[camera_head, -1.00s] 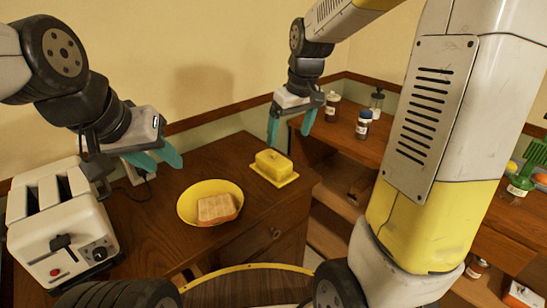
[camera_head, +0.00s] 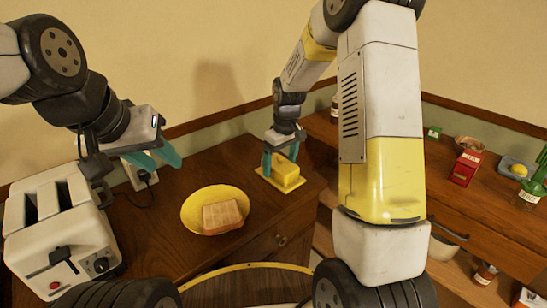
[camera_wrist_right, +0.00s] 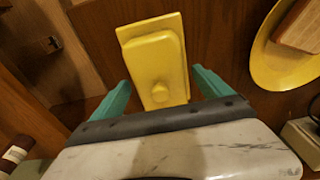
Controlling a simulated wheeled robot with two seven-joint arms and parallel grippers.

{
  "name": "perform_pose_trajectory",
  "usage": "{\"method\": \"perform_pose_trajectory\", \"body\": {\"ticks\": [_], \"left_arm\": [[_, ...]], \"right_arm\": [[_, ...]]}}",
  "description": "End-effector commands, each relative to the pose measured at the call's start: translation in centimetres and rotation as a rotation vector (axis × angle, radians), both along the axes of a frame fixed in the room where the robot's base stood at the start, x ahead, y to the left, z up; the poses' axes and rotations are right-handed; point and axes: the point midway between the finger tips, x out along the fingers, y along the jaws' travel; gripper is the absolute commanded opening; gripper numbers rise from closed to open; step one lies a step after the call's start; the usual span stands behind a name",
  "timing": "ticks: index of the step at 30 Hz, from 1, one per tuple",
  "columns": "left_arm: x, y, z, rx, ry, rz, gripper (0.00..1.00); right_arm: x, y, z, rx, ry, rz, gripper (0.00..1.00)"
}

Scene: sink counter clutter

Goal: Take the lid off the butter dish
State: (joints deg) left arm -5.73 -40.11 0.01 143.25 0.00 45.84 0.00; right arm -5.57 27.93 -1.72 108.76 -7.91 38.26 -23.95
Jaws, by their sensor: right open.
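The yellow butter dish (camera_head: 267,183) stands on the wooden counter, with its yellow lid (camera_head: 287,174) seated on the base. In the right wrist view the lid (camera_wrist_right: 162,60) shows a round knob on top. My right gripper (camera_head: 281,160) is open and empty at the lid, pointing down. In the right wrist view its fingers (camera_wrist_right: 164,92) sit on either side of the knob end, apart from the lid; contact cannot be told from the head view. My left gripper (camera_head: 158,158) is open and empty above the counter near the toaster.
A yellow plate with a slice of bread (camera_head: 222,217) lies left of the dish. A white toaster (camera_head: 62,238) stands at the left. A lower wooden counter at the right holds a red box (camera_head: 465,168) and other items.

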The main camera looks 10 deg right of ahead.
Motion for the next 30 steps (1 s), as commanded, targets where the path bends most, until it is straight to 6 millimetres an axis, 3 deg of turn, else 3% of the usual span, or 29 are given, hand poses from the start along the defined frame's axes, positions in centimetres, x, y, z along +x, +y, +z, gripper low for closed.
{"method": "perform_pose_trajectory", "body": {"ticks": [9, 20, 30], "left_arm": [[0.00, 0.00, 0.00, 0.000, 0.000, 0.000, 0.36], [0.01, 0.00, 0.01, 0.000, 0.000, 0.000, 0.36], [0.01, 0.00, 0.01, 0.000, 0.000, 0.000, 0.36]], "right_arm": [[0.08, 0.06, -0.66, 0.000, -0.001, 0.000, 0.89], [0.08, 0.07, -0.62, 0.000, -0.001, -0.001, 0.18], [0.14, 0.07, -0.23, 0.000, -0.004, -0.001, 0.18]]}}
